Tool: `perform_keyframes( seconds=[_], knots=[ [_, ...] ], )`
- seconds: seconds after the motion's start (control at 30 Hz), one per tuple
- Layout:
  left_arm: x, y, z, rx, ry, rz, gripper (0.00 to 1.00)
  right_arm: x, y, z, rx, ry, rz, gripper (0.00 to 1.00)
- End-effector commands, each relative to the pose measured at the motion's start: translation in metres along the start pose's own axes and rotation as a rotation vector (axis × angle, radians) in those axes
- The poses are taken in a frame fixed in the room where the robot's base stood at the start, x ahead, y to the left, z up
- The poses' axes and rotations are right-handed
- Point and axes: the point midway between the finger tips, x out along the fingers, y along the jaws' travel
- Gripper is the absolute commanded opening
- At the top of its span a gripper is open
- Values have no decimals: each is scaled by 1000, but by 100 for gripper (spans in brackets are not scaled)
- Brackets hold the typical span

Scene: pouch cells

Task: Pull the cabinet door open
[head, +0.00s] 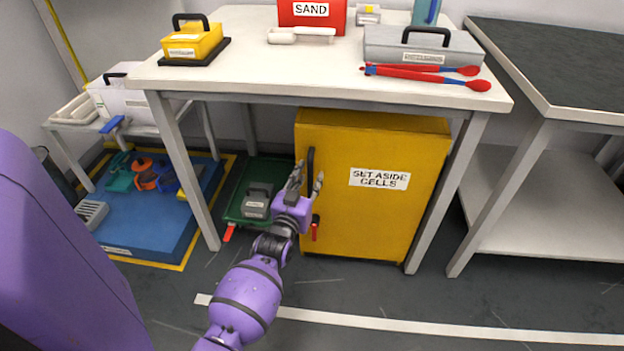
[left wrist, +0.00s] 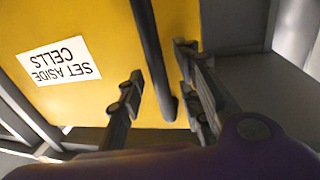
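The yellow cabinet (head: 375,225) stands under the white table, its door labelled "SET ASIDE CELLS" and shut. A dark upright bar handle (head: 310,160) is on the door's left side. A red-tipped latch (head: 315,229) sits lower on the same side. My left gripper (head: 307,181) is at the handle with its fingers apart. In the left wrist view the handle (left wrist: 150,45) runs between the two open fingers (left wrist: 158,80), with gaps showing on both sides. The gripper partly hides the handle's lower end in the head view. My right gripper is not in view.
The white table (head: 260,70) has legs on both sides of the cabinet. A green tray (head: 237,205) with a grey weight lies left of it. A blue mat (head: 150,225) holds tools farther left. A dark-topped bench (head: 560,60) stands right. The floor in front is clear.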

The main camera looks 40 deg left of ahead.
Motion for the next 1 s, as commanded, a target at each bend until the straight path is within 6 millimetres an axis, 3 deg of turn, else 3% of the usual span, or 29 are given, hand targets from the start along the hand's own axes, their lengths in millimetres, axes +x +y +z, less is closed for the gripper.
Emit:
perform_keyframes(
  seconds=[0.13, 0.4, 0.67, 1.0],
  knots=[
    [10, 0, 1, 0, -1, 0, 32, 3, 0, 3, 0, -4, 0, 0],
    [12, 0, 0, 0, -2, -1, 32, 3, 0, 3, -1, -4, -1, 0],
    [12, 0, 0, 0, -2, 0, 0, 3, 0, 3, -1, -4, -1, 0],
    [11, 0, 0, 0, -2, -1, 0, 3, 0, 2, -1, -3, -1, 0]
  ],
)
